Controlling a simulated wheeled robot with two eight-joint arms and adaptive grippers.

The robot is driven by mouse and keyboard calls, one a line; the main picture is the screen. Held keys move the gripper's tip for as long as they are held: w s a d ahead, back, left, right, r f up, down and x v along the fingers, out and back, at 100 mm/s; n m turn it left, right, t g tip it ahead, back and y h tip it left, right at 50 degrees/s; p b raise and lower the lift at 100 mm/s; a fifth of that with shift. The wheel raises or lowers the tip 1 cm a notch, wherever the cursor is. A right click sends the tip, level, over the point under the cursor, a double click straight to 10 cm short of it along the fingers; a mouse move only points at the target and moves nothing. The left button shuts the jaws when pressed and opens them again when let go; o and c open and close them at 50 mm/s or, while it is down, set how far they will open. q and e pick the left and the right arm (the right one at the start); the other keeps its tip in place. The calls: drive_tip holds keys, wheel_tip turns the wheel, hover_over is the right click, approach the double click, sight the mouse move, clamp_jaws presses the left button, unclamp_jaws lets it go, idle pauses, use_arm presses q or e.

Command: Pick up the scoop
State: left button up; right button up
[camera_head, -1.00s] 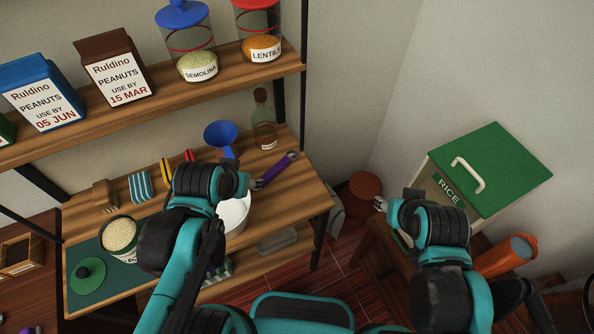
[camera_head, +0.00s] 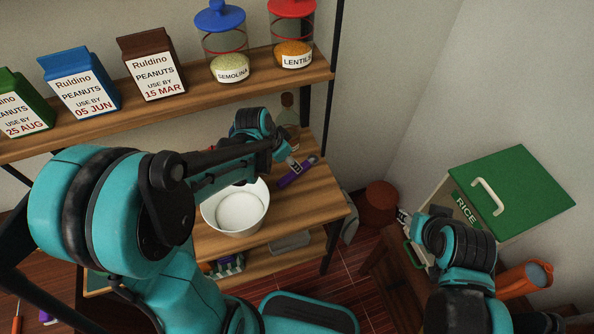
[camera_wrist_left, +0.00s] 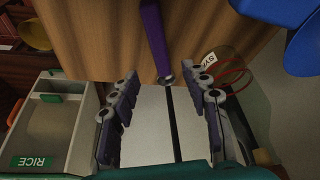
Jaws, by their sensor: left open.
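A purple handle (camera_head: 296,173), which I take to be the scoop's, lies on the right part of the wooden counter (camera_head: 318,200). In the left wrist view the purple handle (camera_wrist_left: 154,38) runs down from the top edge to a grey ringed end. No scoop bowl can be made out. My left gripper (camera_head: 293,162) is at the handle in the head view. In the wrist view its jaws (camera_wrist_left: 166,88) are open, one on each side of the ringed end, with nothing held. My right gripper (camera_head: 403,216) is off to the right, by the rice box, too small to judge.
A white bowl (camera_head: 238,222) stands left of the handle. The rice box (camera_head: 515,190) is at the right. A shelf (camera_head: 180,98) with packets and jars runs above.

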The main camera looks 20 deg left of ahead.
use_arm(q)
drive_tip(key=b+x, duration=0.3)
drive_tip(key=x, duration=0.4)
drive_tip(key=shift+f, duration=0.25)
drive_tip(key=shift+w+d+f, duration=0.1)
drive_tip(key=shift+w+f, duration=0.1)
drive_tip(key=shift+f, duration=0.15)
drive_tip(key=shift+f+b, duration=0.25)
drive_tip(key=shift+b, duration=0.15)
clamp_jaws()
